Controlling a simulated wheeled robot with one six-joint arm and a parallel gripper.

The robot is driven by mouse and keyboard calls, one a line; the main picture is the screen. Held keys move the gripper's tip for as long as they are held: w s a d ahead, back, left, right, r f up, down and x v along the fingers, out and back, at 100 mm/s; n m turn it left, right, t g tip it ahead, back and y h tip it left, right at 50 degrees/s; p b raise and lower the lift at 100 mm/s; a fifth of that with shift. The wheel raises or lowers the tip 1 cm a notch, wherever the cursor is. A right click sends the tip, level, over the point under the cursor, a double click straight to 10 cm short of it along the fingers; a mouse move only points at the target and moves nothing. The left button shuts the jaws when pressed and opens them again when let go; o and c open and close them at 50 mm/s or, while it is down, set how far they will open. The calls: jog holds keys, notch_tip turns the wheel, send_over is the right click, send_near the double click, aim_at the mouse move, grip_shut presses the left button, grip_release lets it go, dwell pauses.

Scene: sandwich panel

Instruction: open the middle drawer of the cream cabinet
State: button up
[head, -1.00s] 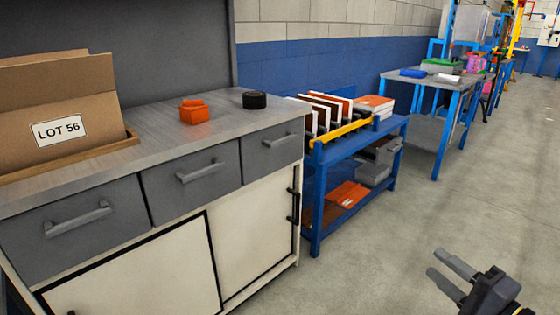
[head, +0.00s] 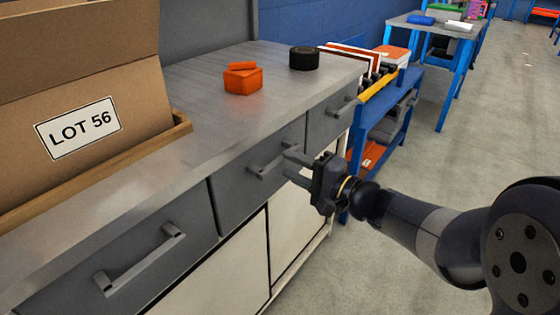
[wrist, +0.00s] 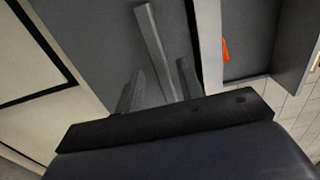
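The cream cabinet (head: 294,225) has a row of grey drawers under its worktop. The middle drawer (head: 230,188) looks flush with the front. Its grey bar handle (head: 266,163) also shows in the wrist view (wrist: 155,45). My gripper (head: 286,162) is in front of this drawer, its fingertips at the right end of the handle in the head view. In the wrist view my gripper (wrist: 158,90) has its fingers apart, with the handle bar running between them. I see gaps beside the bar; contact cannot be told.
A cardboard box labelled LOT 56 (head: 75,95), an orange block (head: 243,80) and a black roll (head: 304,58) are on the worktop (head: 195,115). A blue rack (head: 385,125) stands beyond the cabinet. The floor to the right is clear.

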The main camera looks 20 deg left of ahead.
aim_at(284, 162)
jog(key=shift+x, duration=1.95)
jog(key=shift+c, duration=0.5)
grip_shut()
